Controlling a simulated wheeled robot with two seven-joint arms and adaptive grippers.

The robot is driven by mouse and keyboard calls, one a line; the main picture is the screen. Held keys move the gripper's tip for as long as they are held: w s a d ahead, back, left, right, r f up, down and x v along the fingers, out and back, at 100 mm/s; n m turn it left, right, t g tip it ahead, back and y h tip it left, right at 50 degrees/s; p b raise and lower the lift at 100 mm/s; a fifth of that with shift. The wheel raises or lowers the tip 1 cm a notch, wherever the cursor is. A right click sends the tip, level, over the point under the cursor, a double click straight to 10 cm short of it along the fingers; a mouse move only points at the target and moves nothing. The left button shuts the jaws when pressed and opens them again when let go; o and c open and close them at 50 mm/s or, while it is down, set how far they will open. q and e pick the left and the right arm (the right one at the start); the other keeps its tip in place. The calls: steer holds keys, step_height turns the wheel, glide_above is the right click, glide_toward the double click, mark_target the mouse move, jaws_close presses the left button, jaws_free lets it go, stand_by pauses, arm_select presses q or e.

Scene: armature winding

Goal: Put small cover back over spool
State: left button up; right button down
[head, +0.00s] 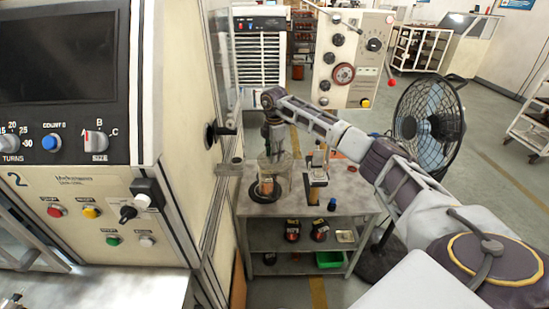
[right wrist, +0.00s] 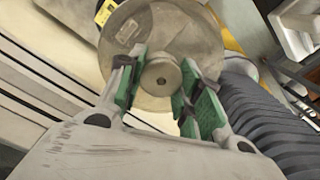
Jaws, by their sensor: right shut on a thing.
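The small cover (right wrist: 150,80) fills the top of the right wrist view as a round, greyish, partly see-through disc with a central hub. My right gripper (right wrist: 160,90) has its green-padded fingers closed on both sides of that hub. In the head view my right gripper (head: 271,152) points down above the small table, with the pale, see-through cover (head: 282,172) below it. The copper-coloured spool (head: 266,187) stands on a dark round base on the table. The cover appears over or just around the spool; I cannot tell whether it is seated. My left gripper is not in view.
The small table (head: 345,200) also carries a metal fixture (head: 316,178) and a blue-capped item (head: 332,204). A large machine cabinet (head: 165,100) stands close on the left. A fan (head: 428,115) stands to the right. Spools and a green bin (head: 329,259) sit on lower shelves.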

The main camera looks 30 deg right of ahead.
steer(key=shift+w+d, duration=0.45)
steer(key=shift+w, duration=0.25)
steer(key=shift+w+d, duration=0.4)
steer(key=shift+w, duration=0.3)
steer(key=shift+a, duration=0.1)
